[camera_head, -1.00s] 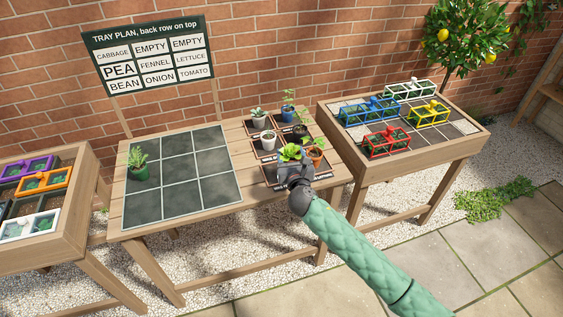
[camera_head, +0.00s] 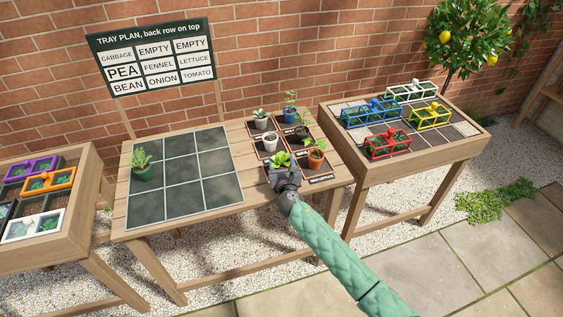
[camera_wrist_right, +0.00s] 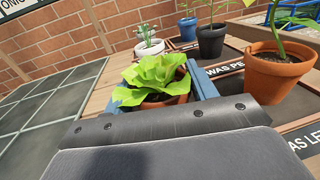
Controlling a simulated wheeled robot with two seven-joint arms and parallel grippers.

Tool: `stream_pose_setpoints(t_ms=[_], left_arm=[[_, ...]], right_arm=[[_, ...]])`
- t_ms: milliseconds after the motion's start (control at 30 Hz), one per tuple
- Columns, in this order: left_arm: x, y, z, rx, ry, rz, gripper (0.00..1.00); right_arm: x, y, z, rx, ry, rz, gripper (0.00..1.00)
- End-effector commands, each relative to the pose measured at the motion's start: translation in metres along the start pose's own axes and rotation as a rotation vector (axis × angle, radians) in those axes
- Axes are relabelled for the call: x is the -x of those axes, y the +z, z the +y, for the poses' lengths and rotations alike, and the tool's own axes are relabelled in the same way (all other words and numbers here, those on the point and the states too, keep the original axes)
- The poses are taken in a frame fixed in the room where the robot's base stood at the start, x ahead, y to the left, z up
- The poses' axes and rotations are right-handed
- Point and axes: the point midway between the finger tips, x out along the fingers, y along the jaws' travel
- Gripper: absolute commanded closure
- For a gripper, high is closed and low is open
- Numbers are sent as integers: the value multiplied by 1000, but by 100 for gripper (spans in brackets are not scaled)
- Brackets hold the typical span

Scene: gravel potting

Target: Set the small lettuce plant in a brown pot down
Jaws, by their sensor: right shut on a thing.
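The small lettuce plant (camera_head: 281,160) has bright green leaves, and in the right wrist view its brown pot (camera_wrist_right: 164,101) sits between my blue fingers. My right gripper (camera_head: 283,170) is shut on this pot, over the right part of the middle table near its front edge. I cannot tell if the pot's base touches anything; the gripper hides it. The dark nine-square tray (camera_head: 183,170) lies left of the gripper, and the tray plan sign (camera_head: 152,55) stands behind it, with LETTUCE at the right of its middle row. My left gripper is not in view.
A green pot plant (camera_head: 143,167) stands in the tray's left column, middle row. An orange terracotta pot (camera_head: 316,160) is close right of the gripper. Several other pots stand behind, including a white one (camera_head: 270,143). The tray's other squares are clear.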

Motion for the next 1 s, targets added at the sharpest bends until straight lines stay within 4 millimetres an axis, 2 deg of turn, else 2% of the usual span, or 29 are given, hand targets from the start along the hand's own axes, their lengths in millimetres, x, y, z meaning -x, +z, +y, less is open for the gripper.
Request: stream_pose_setpoints(t_ms=[300,333,433,833,900,1000], left_arm=[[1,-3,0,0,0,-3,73],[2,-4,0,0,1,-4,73],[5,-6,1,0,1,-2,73],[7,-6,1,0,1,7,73],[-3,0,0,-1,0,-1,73],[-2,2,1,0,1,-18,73]], right_arm=[[0,-2,0,0,0,0,68],[0,-2,0,0,0,0,41],[0,-2,0,0,0,0,21],[0,2,0,0,0,0,21],[9,-2,0,0,0,0,21],[25,-2,0,1,0,0,21]])
